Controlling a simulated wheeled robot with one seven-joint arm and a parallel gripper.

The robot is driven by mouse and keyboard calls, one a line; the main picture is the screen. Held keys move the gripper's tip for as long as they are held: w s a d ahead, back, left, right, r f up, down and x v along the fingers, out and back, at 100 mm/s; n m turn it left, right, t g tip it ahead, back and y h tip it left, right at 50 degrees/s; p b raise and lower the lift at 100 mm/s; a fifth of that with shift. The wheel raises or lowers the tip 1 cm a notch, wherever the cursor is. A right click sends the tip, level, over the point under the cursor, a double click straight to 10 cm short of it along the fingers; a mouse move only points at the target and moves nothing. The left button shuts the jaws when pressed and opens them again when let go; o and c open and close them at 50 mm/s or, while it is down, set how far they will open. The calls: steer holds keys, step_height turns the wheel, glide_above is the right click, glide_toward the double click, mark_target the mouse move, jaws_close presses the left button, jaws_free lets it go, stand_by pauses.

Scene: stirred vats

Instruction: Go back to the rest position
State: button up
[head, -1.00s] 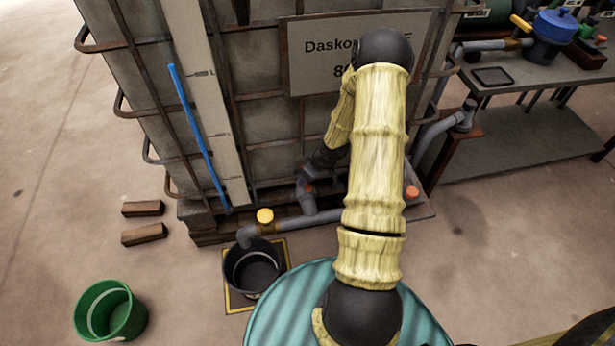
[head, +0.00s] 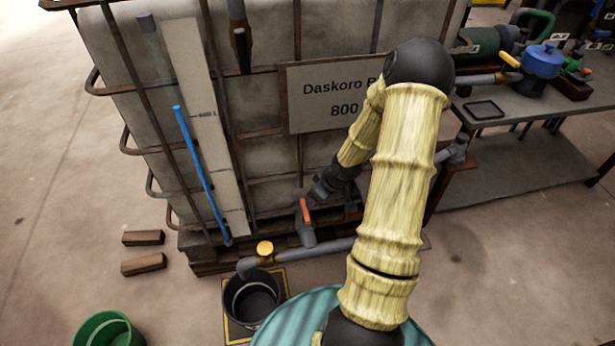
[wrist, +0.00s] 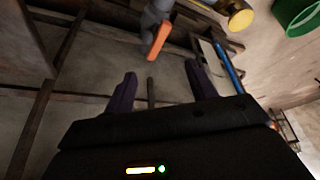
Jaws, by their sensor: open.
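My arm stands in front of the large caged tank (head: 262,190) in the head view, its end reaching toward the tank's lower front. In the wrist view my gripper (wrist: 160,82) is open and empty, with two dark fingers apart. An orange valve handle (head: 305,210) on the grey outlet pipe shows just left of my gripper in the head view. The orange handle also shows in the wrist view (wrist: 158,42), beyond the fingertips and apart from them. In the head view the fingers are hidden or too dark to make out.
A black bucket (head: 256,302) stands under the spout near a yellow cap (head: 264,249). A green bucket (head: 106,332) and two wooden blocks (head: 143,251) are on the floor at left. The left floor has free room.

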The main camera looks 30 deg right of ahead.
steer(key=s+a+r+m+g+h, duration=0.1)
steer(key=s+a+r+m, duration=0.1)
steer(key=s+a+r, duration=0.55)
steer(key=s+a+r+m+g, duration=0.15)
steer(key=s+a+r, duration=0.25)
steer(key=a+r, duration=0.65)
step_height(320, 180, up, 24)
steer(key=d+p, duration=0.1)
steer(key=p, duration=2.2)
steer(key=shift+s+t+p, duration=0.25)
steer(key=shift+t+p, duration=0.1)
steer(key=shift+p, duration=0.05)
